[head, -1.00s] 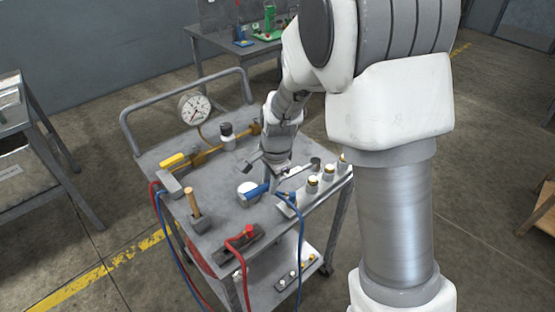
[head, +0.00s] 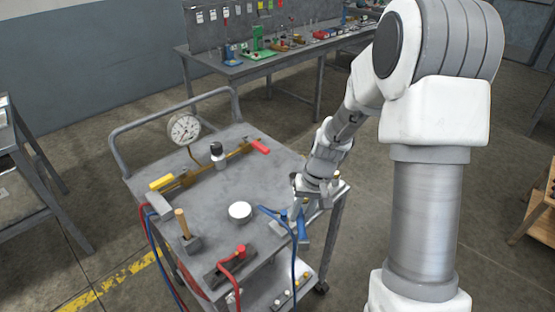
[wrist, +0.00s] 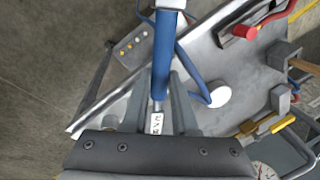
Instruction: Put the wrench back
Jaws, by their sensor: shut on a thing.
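My gripper (head: 308,205) is shut on the wrench, just over the right edge of the cart. The wrench's blue handle (head: 303,232) points downward in the head view; its head end is hidden by my gripper. In the wrist view the blue handle (wrist: 165,50) stretches away from between my fingers (wrist: 160,98), with a small white printed label (wrist: 157,123) close to the jaws. I cannot tell whether the wrench touches anything.
The grey cart (head: 225,185) carries a pressure gauge (head: 184,129), a pipe with yellow and red handles, a white round piece (head: 240,211), a mallet (head: 183,225) and red and blue hoses. A workbench (head: 250,68) with a tool-hung back panel stands behind. Floor shows between them.

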